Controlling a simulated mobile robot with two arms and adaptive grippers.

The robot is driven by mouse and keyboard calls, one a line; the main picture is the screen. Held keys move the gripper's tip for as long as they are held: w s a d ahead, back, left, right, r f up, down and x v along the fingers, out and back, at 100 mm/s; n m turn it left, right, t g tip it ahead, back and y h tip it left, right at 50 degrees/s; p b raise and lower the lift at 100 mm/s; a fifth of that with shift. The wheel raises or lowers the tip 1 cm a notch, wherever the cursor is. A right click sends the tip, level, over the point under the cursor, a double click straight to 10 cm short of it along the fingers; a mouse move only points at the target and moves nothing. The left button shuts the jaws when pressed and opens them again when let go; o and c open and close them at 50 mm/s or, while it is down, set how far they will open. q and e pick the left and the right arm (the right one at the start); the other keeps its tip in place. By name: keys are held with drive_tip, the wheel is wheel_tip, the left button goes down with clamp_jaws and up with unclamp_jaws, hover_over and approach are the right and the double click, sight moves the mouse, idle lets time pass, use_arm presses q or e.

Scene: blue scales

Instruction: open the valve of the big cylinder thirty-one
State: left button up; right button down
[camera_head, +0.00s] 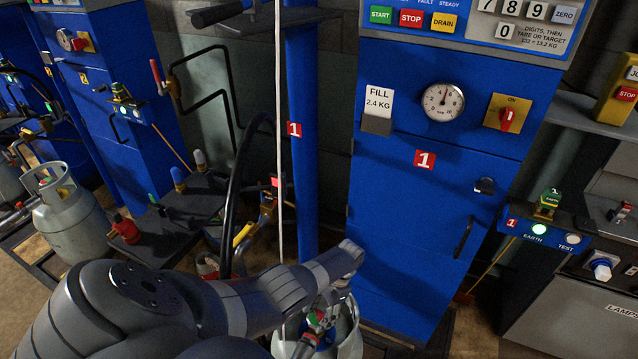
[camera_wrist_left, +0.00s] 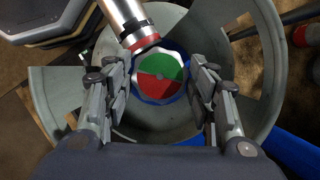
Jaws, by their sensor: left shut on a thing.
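The big grey cylinder stands at the bottom of the head view (camera_head: 350,338), mostly hidden by my left arm; its collar rings the valve in the left wrist view (camera_wrist_left: 50,100). No number is readable on it. The valve's round handwheel, green and red on top with a blue-white rim (camera_wrist_left: 160,75), sits inside the collar. My left gripper (camera_wrist_left: 160,92) is around the handwheel, a finger on each side, and is shut on it; it shows partly in the head view (camera_head: 325,312). A silver connector with a red ring (camera_wrist_left: 132,22) meets the valve from above. My right gripper is not in view.
A blue filling cabinet (camera_head: 420,220) marked 1 stands just behind the cylinder, with a gauge (camera_head: 443,102) and a red-yellow switch (camera_head: 507,115). A blue post (camera_head: 303,180) and a black hose (camera_head: 237,190) rise beside my arm. Another grey cylinder (camera_head: 72,220) stands left.

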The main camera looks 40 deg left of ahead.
use_arm(q)
drive_tip(key=n+h, duration=0.1)
drive_tip(key=n, duration=0.2)
drive_tip(key=shift+s+a+n+h, duration=0.1)
drive_tip(key=shift+n+h, duration=0.8)
drive_tip(key=shift+n, duration=1.2)
drive_tip(key=shift+s+f, duration=0.1)
drive_tip(key=o, duration=1)
drive_tip(key=shift+o, duration=0.2)
drive_tip(key=shift+a, duration=0.1)
